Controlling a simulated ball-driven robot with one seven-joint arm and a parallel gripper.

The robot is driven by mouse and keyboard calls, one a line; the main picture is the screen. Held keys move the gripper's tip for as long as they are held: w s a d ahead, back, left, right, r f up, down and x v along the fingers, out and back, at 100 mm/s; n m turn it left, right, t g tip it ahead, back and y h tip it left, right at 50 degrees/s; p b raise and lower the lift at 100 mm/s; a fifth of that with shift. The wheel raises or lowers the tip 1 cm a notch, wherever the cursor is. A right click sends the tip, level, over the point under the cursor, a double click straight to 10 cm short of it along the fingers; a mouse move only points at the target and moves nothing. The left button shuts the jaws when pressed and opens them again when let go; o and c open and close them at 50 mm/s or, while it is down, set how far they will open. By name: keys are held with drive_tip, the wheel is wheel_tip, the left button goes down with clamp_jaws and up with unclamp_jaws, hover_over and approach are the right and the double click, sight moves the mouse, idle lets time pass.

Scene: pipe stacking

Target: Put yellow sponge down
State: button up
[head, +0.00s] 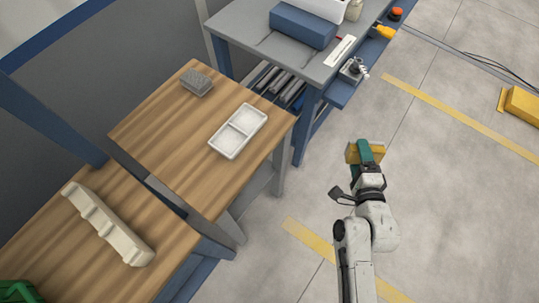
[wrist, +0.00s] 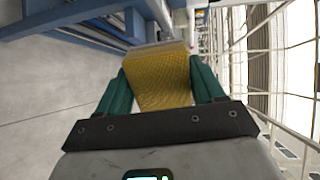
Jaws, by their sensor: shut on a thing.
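The yellow sponge (wrist: 160,80) is held between the two green fingers of my gripper (wrist: 158,88) in the wrist view. It has a paler layer along its far edge. In the head view the sponge (head: 352,153) shows beside the green fingers of my gripper (head: 366,152), to the right of the wooden table and over the floor. My gripper is shut on the sponge and apart from every table.
A wooden table (head: 165,130) bears a white two-part tray (head: 239,131) and a grey sponge-like block (head: 197,83). A nearer wooden table (head: 70,262) bears a cream notched rack (head: 108,222). A grey workbench (head: 254,27) with a blue box (head: 302,26) stands behind. A yellow block (head: 521,104) lies far right.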

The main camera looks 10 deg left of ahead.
drive_tip(key=shift+w+a+n+g+y, duration=0.3)
drive_tip(key=shift+a+n+g+y, duration=0.15)
drive_tip(key=shift+a, duration=0.15)
drive_tip(key=shift+w+a+n+g+y, duration=0.25)
drive_tip(key=shift+a+n+g+y, duration=0.1)
drive_tip(key=shift+a+g+y, duration=0.15)
drive_tip(key=s+a+r+n+g+p, duration=0.2)
drive_tip(key=a+n+g, duration=0.5)
drive_tip(key=a, duration=0.3)
drive_tip(key=s+a+r+n+g+p, duration=0.1)
drive_tip(key=a+r+n+g, duration=0.1)
drive_tip(key=a+n+g, duration=0.65)
drive_tip(key=s+a+r+n+h, duration=0.1)
drive_tip(key=s+a+n, duration=0.3)
drive_tip(key=s, duration=0.4)
drive_tip(key=s+a+r+n+t+h+p, duration=0.1)
drive_tip(key=s+a+r+n+h, duration=0.1)
drive_tip(key=s+a, duration=0.4)
drive_tip(key=s+a+r+n+h+p, duration=0.1)
drive_tip(key=s+a+n, duration=0.4)
drive_tip(key=s, duration=0.5)
wheel_tip(320, 180, up, 3)
drive_tip(key=shift+a+f+n+t+h, duration=0.1)
drive_tip(key=shift+a+n+t+h, duration=0.15)
drive_tip(key=shift+n+t+h, duration=0.35)
drive_tip(key=shift+f, duration=0.1)
